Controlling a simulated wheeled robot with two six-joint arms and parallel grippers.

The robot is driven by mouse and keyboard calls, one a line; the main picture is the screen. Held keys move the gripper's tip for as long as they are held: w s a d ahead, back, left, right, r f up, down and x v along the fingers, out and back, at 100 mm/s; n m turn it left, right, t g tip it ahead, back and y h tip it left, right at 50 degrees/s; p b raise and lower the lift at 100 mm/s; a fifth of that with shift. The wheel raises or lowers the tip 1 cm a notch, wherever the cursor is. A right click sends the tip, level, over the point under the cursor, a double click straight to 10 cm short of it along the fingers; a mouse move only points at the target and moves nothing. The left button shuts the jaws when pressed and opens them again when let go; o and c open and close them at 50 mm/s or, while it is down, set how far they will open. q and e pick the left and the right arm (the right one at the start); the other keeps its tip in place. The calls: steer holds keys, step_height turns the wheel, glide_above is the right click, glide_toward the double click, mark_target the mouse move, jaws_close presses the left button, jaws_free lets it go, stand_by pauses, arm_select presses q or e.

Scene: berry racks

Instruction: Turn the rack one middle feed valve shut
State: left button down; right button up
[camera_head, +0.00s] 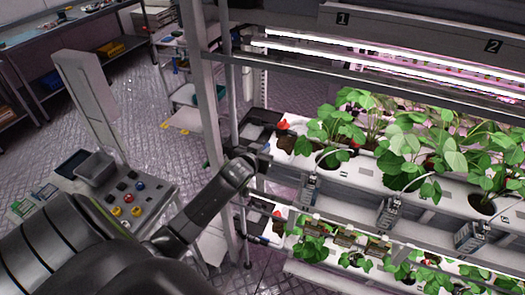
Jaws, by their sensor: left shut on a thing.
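The rack one post (207,100) stands at the left end of the planted shelves, under the sign marked 1 (343,19). My left gripper (262,160) is at the left end of the middle planted shelf, beside the post. It is shut on a small part there, which appears to be the middle feed valve; the jaws hide most of it, so its handle angle cannot be told. A red fitting (283,125) shows just above and right of the gripper. Another red fitting (277,214) shows lower down on the shelf below. My right gripper is not in view.
Leafy plants fill the middle shelf (340,165), with grey clip-like units (390,210) along its front. Open metal floor (150,110) lies behind.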

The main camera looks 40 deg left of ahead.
arm_select(q)
steer(key=c, duration=1.4)
jaws_free()
steer(key=shift+c, duration=0.2)
steer(key=shift+s, duration=0.1)
steer(key=b+v, duration=0.3)
steer(key=v, duration=1.4)
steer(key=shift+b, duration=0.35)
steer(key=shift+f, duration=0.1)
